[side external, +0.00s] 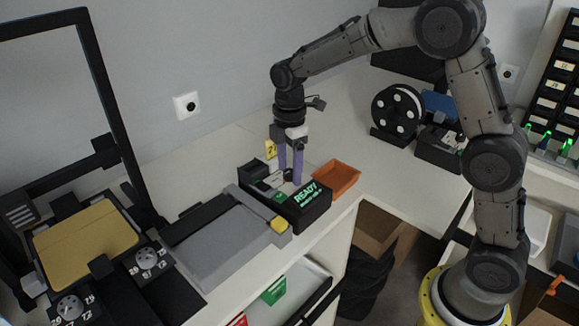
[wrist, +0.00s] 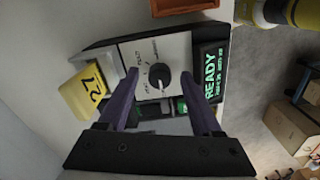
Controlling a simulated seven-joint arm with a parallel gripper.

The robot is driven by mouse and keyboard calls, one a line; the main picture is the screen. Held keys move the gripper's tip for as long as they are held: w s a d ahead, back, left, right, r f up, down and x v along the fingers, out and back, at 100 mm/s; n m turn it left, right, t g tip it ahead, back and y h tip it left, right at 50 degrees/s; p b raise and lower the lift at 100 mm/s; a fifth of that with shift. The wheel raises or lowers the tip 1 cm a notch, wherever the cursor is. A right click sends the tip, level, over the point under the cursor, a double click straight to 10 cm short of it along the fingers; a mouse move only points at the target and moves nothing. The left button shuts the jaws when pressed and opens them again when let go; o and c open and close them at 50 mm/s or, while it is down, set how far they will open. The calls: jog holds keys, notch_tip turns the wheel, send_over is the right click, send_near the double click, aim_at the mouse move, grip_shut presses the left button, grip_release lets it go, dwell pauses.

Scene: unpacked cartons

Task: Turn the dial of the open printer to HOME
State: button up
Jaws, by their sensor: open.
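The printer (side external: 311,212) is a small black box on the white counter, with a lit green READY screen that also shows in the wrist view (wrist: 211,76). Its black dial (wrist: 159,76) sits on a pale panel with small printed words around it, too small to read surely. I cannot tell which word the dial points to. My gripper (side external: 290,180) points down over the printer. In the wrist view its two purple fingers (wrist: 159,70) are open, one to each side of the dial, with visible gaps. I cannot tell whether the fingertips are down at the dial's height.
A yellow tag marked 27 (wrist: 84,93) stands beside the printer. An orange tray (side external: 337,179) lies to its right. A grey flat machine (side external: 222,247) is at its left, and a frame with a gold plate (side external: 85,242) further left.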

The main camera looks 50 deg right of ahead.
jog(key=shift+c, duration=0.2)
grip_shut()
jog(key=shift+m, duration=0.4)
jog(key=m, duration=0.3)
jog(key=shift+m, duration=0.4)
jog(key=m, duration=1.3)
jog(key=shift+r, duration=0.1)
